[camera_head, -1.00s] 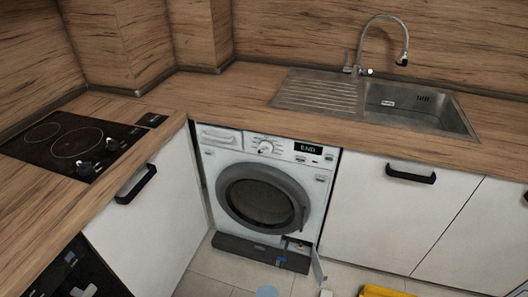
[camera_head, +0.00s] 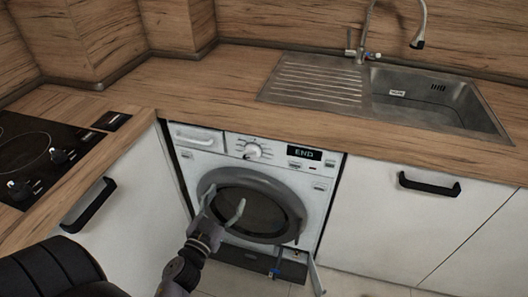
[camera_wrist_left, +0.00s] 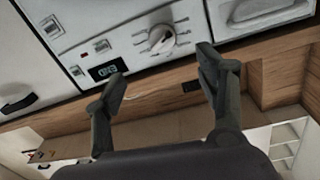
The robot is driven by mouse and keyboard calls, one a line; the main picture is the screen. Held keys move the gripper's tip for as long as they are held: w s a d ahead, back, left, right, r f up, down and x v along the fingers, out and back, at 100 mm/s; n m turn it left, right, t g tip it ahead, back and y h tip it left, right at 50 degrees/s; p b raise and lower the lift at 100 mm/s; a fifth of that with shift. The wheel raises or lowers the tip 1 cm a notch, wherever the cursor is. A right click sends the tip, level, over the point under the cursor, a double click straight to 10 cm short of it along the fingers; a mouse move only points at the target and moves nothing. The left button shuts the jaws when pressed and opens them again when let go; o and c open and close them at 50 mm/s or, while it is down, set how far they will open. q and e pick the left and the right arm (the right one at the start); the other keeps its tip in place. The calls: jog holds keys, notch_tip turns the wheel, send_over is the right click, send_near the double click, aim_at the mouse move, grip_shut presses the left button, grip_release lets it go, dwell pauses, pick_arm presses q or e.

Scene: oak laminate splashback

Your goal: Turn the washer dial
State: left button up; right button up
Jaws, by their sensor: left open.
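The washer (camera_head: 287,176) stands under the counter, its round door closed and its display reading END. Its white dial (camera_head: 252,150) sits on the top panel, between the detergent drawer and the display. My left gripper (camera_head: 222,204) is open and empty, in front of the washer door and below the dial in the head view. In the left wrist view, which is upside down, the dial (camera_wrist_left: 161,39) shows beyond and between the open fingertips (camera_wrist_left: 163,72), apart from them.
The wooden counter (camera_head: 190,85) overhangs the washer. A steel sink (camera_head: 425,98) is at the right and a black hob (camera_head: 28,150) at the left. White cabinets with black handles flank the washer.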

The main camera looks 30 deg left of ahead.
pick_arm(q)
send_near(249, 158)
jog(key=w, duration=0.3)
jog(key=w+a, duration=0.1)
jog(key=w, duration=0.6)
jog(key=shift+a, duration=0.35)
pick_arm(e)
jog(key=shift+s+d+r, duration=0.2)
jog(key=shift+s+d, duration=0.1)
jog(key=shift+s, duration=0.15)
pick_arm(q)
jog(key=c, duration=1.2)
jog(key=shift+o, duration=0.2)
pick_arm(e)
jog(key=shift+s+a, duration=0.1)
jog(key=shift+a, duration=0.05)
